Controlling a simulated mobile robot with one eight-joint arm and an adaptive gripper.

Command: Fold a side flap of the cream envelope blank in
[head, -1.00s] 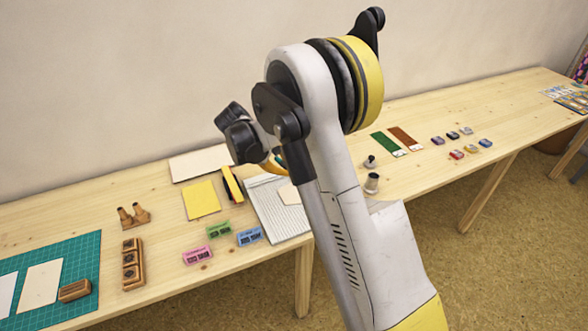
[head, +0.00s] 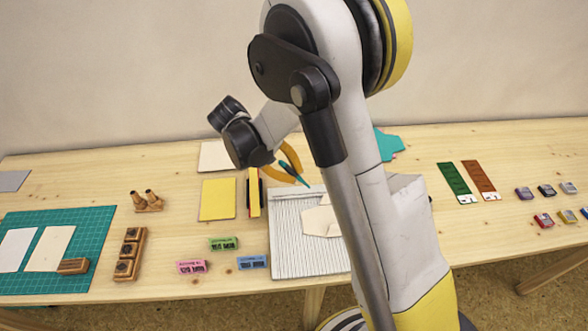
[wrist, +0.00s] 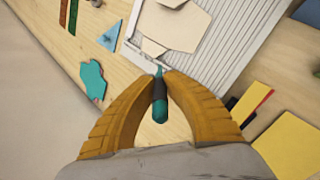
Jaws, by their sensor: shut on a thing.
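The cream envelope blank (head: 318,221) lies on the pale grooved scoring board (head: 284,262); my arm hides its right part in the head view. In the wrist view the blank (wrist: 182,25) lies beyond my gripper, apart from it, with flaps showing at its edges. My gripper (wrist: 160,84) is shut on a teal pointed tool (wrist: 160,110) with a dark band, its tip toward the scoring board (wrist: 232,45). In the head view my orange gripper fingers and the tool (head: 290,168) are near the board's back edge. I cannot tell their height.
A teal cut shape (head: 388,145) lies right of my arm. Yellow card (head: 217,200) and a yellow-and-black tool (head: 254,192) lie left of the board. Several stamps, inkpads and a green cutting mat (head: 92,262) are farther out. Bare wood separates the groups.

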